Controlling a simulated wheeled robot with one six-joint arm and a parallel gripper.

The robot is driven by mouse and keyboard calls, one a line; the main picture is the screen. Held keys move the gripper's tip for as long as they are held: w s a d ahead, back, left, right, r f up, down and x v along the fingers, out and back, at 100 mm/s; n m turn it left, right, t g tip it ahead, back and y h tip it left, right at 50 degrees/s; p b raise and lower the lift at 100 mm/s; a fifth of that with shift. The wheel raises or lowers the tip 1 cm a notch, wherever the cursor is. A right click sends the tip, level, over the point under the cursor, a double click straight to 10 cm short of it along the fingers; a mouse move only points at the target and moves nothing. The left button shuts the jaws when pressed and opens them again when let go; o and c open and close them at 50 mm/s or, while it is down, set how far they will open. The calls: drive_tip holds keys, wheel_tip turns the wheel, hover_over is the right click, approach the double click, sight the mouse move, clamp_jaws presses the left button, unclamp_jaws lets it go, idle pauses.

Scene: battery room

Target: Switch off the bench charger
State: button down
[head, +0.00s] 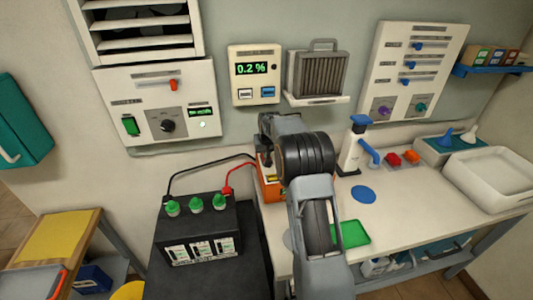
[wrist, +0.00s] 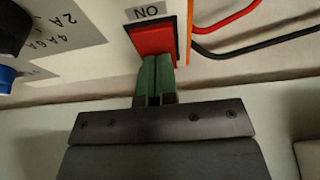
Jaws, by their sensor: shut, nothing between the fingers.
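The bench charger (head: 268,187) is an orange box on the white bench, mostly hidden behind my arm in the head view. In the wrist view its pale front panel (wrist: 95,62) appears upside down, with a red rocker switch (wrist: 151,39) beside an inverted ON label (wrist: 146,11). My gripper (wrist: 157,62) is shut and empty. Its green fingertips overlap the lower edge of the red switch in the picture; I cannot tell if they press it. In the head view my fingers are hidden behind my own arm.
Red and black cables (wrist: 228,18) leave beside the switch and run to a black battery (head: 198,228) with green caps. A black knob (wrist: 12,28) and a blue knob (wrist: 6,77) sit on the charger panel. A blue-topped dispenser (head: 356,145) and green tray (head: 352,234) are nearby.

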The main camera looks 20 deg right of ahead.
drive_tip(key=d+v, duration=0.1)
drive_tip(key=v, duration=1.2)
drive_tip(key=shift+w+a+r, duration=0.2)
drive_tip(key=shift+a+r, duration=0.2)
drive_tip(key=shift+r, duration=0.05)
drive_tip(key=shift+w+r, duration=0.3)
drive_tip(key=shift+w, duration=0.4)
drive_tip(key=shift+f, duration=0.1)
drive_tip(key=p+x, duration=0.1)
drive_tip(key=x, duration=0.5)
drive_tip(key=p+x, duration=0.2)
drive_tip(key=x, duration=0.4)
drive_tip(key=shift+s+f, duration=0.2)
drive_tip(key=shift+x, duration=0.75)
drive_tip(key=shift+s+f, duration=0.1)
drive_tip(key=shift+s, duration=0.05)
